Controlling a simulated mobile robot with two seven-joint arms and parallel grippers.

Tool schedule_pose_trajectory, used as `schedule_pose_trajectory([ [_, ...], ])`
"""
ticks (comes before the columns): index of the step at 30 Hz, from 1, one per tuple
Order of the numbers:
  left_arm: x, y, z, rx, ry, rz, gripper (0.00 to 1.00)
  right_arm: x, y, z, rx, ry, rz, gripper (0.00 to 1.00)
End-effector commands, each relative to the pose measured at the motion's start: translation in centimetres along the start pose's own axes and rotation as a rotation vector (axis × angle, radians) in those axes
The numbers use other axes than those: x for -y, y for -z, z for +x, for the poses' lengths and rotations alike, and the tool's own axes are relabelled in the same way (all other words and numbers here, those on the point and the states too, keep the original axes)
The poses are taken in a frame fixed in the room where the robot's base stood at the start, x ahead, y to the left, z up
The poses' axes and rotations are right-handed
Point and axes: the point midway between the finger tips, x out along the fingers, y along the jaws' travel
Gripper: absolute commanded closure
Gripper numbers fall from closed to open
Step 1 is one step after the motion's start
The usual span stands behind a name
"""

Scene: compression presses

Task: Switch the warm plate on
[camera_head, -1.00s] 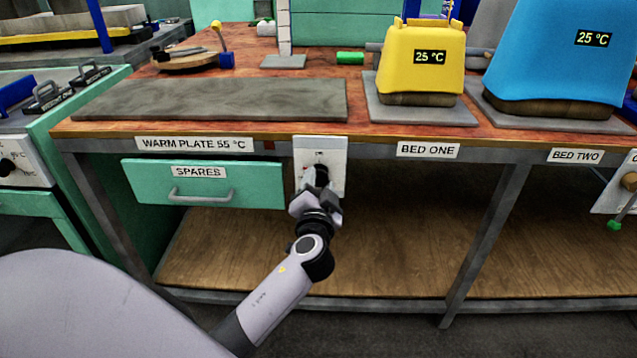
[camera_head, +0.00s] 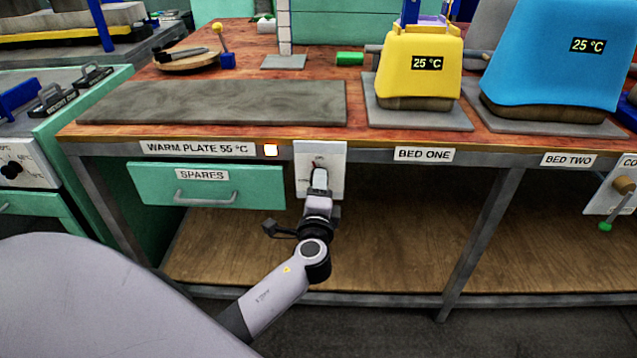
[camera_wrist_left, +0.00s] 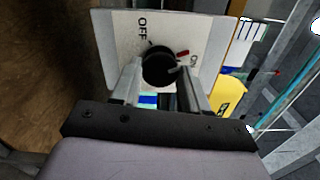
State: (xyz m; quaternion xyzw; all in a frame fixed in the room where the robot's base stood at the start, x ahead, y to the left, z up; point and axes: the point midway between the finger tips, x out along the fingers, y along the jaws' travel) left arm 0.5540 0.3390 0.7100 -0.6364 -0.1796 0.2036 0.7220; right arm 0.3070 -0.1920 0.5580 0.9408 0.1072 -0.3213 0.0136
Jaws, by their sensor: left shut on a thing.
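The warm plate is a flat grey slab (camera_head: 212,102) on the bench top above the label "WARM PLATE 55 °C" (camera_head: 198,149). A small lamp (camera_head: 271,151) at the label's right end glows white-orange. The pale switch panel (camera_head: 337,160) is on the bench front. In the left wrist view its black knob (camera_wrist_left: 158,66) sits between OFF and ON lettering, with a pale pointer toward the ON side, near a red mark. My left gripper (camera_head: 319,180) is shut on the knob, which it mostly hides in the head view. My right gripper is not in view.
A green SPARES drawer (camera_head: 207,185) is left of the switch. A yellow press cover (camera_head: 419,68) and a blue one (camera_head: 555,60), both reading 25 °C, stand on the right. The lower wooden shelf (camera_head: 400,250) is bare.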

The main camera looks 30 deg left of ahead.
Motion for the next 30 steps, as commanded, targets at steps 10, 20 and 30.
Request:
schedule_pose_trajectory([
  [10,0.0,-0.1,-0.1,0.001,-0.003,0.268,0.86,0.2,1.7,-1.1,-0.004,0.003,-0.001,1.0],
  [20,-0.1,0.0,-0.1,0.0,-0.003,0.394,0.86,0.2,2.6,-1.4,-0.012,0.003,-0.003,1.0],
  [30,-0.2,0.0,-0.1,-0.001,-0.003,0.418,0.86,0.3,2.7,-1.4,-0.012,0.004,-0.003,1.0],
])
